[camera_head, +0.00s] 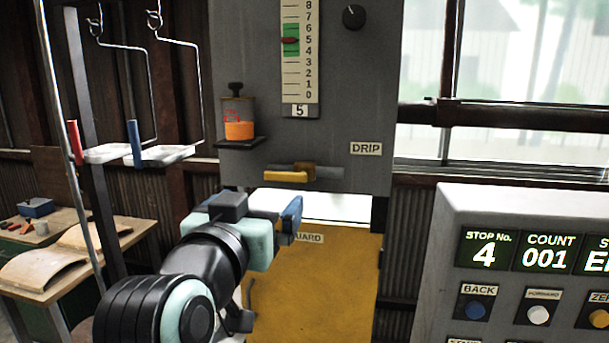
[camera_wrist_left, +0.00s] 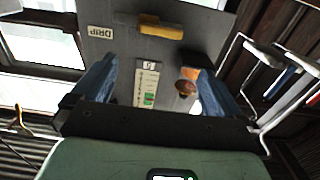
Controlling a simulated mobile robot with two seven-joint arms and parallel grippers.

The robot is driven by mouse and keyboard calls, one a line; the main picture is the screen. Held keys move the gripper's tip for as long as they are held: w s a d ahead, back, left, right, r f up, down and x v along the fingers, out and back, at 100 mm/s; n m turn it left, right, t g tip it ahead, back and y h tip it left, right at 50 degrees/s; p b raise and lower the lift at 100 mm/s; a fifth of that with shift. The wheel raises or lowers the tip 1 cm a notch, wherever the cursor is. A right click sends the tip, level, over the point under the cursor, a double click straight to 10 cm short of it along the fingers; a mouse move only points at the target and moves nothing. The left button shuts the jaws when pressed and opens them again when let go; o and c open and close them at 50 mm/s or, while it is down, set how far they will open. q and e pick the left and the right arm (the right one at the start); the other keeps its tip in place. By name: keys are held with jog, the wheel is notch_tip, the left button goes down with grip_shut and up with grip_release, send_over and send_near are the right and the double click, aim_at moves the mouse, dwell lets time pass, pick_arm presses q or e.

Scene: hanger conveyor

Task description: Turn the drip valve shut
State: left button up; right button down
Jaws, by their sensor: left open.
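The drip valve has a yellow lever (camera_head: 287,176) on a short grey pipe (camera_head: 328,172) at the bottom of the grey panel, left of the DRIP label (camera_head: 366,148). The lever lies sideways, roughly level, pointing left. It also shows as a yellow bar (camera_wrist_left: 160,27) at the top of the left wrist view, which looks upside down. My left gripper (camera_head: 248,208) is below and slightly left of the lever, apart from it. Its blue fingers are spread with nothing between them, which also shows in the left wrist view (camera_wrist_left: 153,68). My right gripper is out of view.
An orange-filled oiler cup (camera_head: 239,128) sits on a small shelf above left. A yellow guard (camera_head: 320,280) is below the panel. Wire hangers with trays (camera_head: 160,154) hang at left. A control box (camera_head: 450,225) stands at right. A workbench (camera_head: 65,235) is at lower left.

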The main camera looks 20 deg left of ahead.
aim_at(284, 173)
pick_arm(q)
jog(key=p+x, duration=0.2)
jog(key=x, duration=0.4)
jog(key=p+x, duration=0.2)
jog(key=x, duration=0.4)
jog(key=shift+w+a+r, duration=0.15)
jog(key=shift+w+a, duration=0.05)
jog(key=shift+a, duration=0.05)
jog(key=shift+w+p, duration=0.3)
jog(key=shift+w, duration=0.2)
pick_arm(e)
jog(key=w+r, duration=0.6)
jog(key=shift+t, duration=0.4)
pick_arm(q)
jog(key=shift+s, duration=0.15)
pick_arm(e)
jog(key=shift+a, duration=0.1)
